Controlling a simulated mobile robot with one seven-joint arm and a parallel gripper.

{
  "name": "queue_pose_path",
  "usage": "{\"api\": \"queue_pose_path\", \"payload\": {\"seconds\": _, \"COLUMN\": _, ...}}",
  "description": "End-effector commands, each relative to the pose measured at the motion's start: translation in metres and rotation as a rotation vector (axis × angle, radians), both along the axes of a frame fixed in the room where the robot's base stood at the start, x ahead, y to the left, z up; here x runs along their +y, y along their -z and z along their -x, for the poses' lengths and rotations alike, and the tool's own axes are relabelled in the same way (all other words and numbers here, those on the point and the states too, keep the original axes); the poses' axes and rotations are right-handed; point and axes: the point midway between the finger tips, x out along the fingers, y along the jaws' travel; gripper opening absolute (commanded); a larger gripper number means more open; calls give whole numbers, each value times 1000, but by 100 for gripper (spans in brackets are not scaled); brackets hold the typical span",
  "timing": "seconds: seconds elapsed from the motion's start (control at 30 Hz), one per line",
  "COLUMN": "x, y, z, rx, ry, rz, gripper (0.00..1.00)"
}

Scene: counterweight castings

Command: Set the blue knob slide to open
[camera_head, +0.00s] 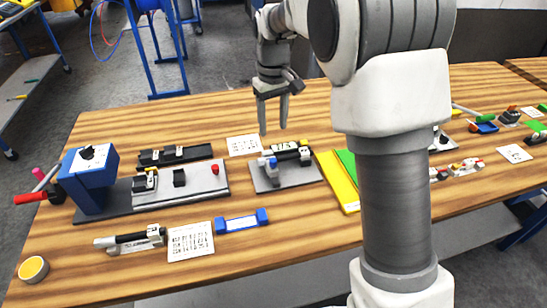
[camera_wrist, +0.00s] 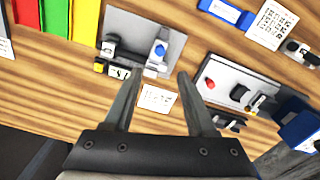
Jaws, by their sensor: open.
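The blue knob (camera_head: 272,162) sits at the left of a small fixture on a grey plate (camera_head: 287,180) on the wooden table. White blocks and a dark bar stand beside it. In the wrist view the blue knob (camera_wrist: 161,49) is near the right side of the grey plate (camera_wrist: 125,24). My gripper (camera_head: 273,128) is open and empty, pointing down above the table beyond the fixture, apart from the knob. Its fingers also show in the wrist view (camera_wrist: 160,76), with the knob ahead of their tips. I cannot read the slide's setting.
Left of the fixture is a grey base with a blue box (camera_head: 88,181) and a red button (camera_head: 215,168). Yellow (camera_head: 338,181) and green strips lie to its right. A white card (camera_head: 243,145) lies behind it. A blue-ended holder (camera_head: 241,221) lies in front.

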Motion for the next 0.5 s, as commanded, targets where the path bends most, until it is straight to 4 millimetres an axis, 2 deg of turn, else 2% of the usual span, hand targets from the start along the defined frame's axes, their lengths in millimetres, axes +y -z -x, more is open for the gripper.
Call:
{"api": "queue_pose_path", "payload": {"seconds": 0.03, "x": 0, "y": 14, "z": 1, "rx": 5, "ry": 0, "rz": 1, "gripper": 56}}
{"api": "queue_pose_path", "payload": {"seconds": 0.3, "x": 0, "y": 72, "z": 1, "rx": 6, "ry": 0, "rz": 2, "gripper": 56}}
{"api": "queue_pose_path", "payload": {"seconds": 0.5, "x": 0, "y": 105, "z": 1, "rx": 3, "ry": 1, "rz": 0, "gripper": 56}}
